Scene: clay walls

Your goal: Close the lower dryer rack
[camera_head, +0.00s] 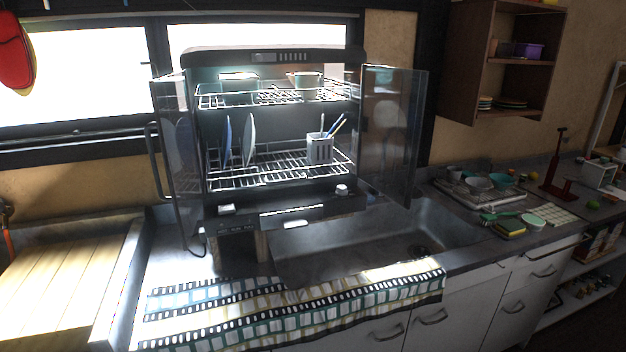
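The dish dryer (272,57) stands behind the sink with both glass doors open, the left door (175,140) and the right door (395,135). The lower rack (275,172) is a wire shelf holding upright plates (248,140) on the left and a white utensil holder (319,149) on the right. Its front edge lies near the dryer's front; how far it is slid out is hard to tell. The upper rack (265,96) carries a few dishes. Neither of my grippers is in view.
A dark tray or ledge (285,215) juts out below the lower rack. The sink (350,245) lies in front, with a patterned cloth (290,312) along the counter edge. Dishes on a drying tray (470,195) stand to the right. A wooden board (55,270) is at left.

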